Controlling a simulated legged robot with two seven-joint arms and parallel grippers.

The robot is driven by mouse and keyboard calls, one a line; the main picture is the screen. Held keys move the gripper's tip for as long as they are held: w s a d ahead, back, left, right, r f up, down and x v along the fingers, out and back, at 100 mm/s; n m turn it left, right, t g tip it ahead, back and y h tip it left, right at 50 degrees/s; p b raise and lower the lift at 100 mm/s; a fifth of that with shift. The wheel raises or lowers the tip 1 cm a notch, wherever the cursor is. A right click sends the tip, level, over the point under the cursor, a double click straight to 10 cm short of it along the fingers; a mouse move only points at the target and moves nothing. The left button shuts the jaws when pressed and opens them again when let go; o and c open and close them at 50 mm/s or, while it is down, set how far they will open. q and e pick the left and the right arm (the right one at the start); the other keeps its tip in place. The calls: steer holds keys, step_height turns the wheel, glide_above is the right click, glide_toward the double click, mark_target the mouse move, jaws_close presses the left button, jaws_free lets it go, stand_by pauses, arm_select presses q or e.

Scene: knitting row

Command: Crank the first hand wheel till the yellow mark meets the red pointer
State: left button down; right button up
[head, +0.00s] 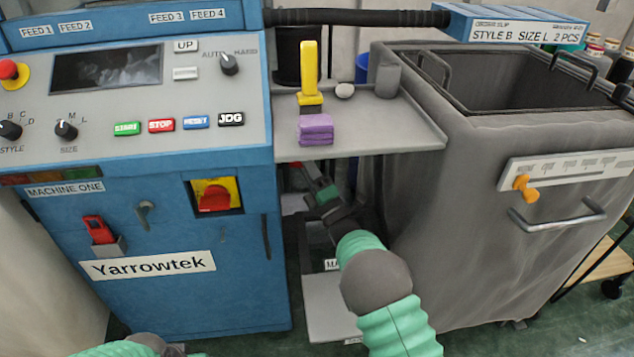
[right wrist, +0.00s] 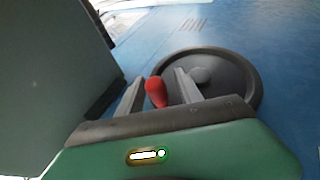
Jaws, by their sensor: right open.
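In the right wrist view a dark grey hand wheel (right wrist: 225,68) sits on the blue machine side, with a paler hub. A red handle knob (right wrist: 155,92) stands out between the two fingers of my right gripper (right wrist: 158,88). The fingers are open, one on each side of the knob; I cannot tell whether either touches it. In the head view my right gripper (head: 322,192) is in the gap below the grey shelf, beside the blue machine, and the wheel is mostly hidden. I cannot make out a yellow mark or red pointer. My left gripper is out of view.
The blue machine (head: 180,285) stands on the left and a grey bin (head: 440,235) on the right, leaving a narrow gap. A grey shelf (head: 400,130) above it holds a yellow-handled tool (head: 309,75) and purple block (head: 315,130). A dark panel (right wrist: 50,80) is close on the wrist view's left.

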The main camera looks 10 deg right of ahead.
steer(key=v, duration=1.4)
steer(key=shift+s+f+p, duration=0.2)
steer(key=shift+s+p, duration=0.1)
steer(key=shift+p, duration=0.1)
steer(key=shift+d, duration=0.1)
steer(key=shift+c, duration=0.4)
